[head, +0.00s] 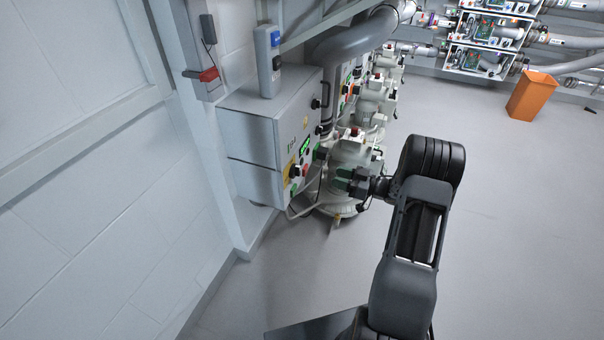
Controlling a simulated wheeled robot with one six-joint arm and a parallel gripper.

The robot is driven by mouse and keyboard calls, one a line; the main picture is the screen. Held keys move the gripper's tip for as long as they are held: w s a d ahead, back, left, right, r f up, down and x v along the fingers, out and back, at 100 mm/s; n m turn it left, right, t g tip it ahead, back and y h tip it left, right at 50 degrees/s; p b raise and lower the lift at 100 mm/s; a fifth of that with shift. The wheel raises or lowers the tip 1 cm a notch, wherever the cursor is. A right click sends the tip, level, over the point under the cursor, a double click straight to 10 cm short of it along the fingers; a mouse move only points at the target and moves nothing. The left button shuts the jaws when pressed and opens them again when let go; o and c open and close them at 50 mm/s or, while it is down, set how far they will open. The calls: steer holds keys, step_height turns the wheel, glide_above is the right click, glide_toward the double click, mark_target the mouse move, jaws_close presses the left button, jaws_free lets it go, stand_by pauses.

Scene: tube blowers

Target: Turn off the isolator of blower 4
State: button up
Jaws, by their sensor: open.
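A grey control cabinet (252,140) is fixed along the left wall. Its narrow front carries a yellow plate with a dark rotary knob, the isolator (292,170), low on the panel. The knob's exact angle is too small to tell. A number on the cabinet is too small to read surely as 4. My gripper (339,179) is open and empty, to the right of the isolator and apart from it, with its fingers pointing left toward the panel. The pale blower (350,152) stands behind the gripper, which hides part of it.
More blowers (376,98) and panels line up behind. A thick grey pipe (345,42) runs above. An orange bin (531,96) stands at the back right. The floor (510,220) to the right is clear.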

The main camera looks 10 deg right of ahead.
mark_target(296, 171)
steer(key=b+x, duration=0.2)
steer(key=x, duration=1.1)
steer(key=shift+a, duration=0.15)
jaws_close()
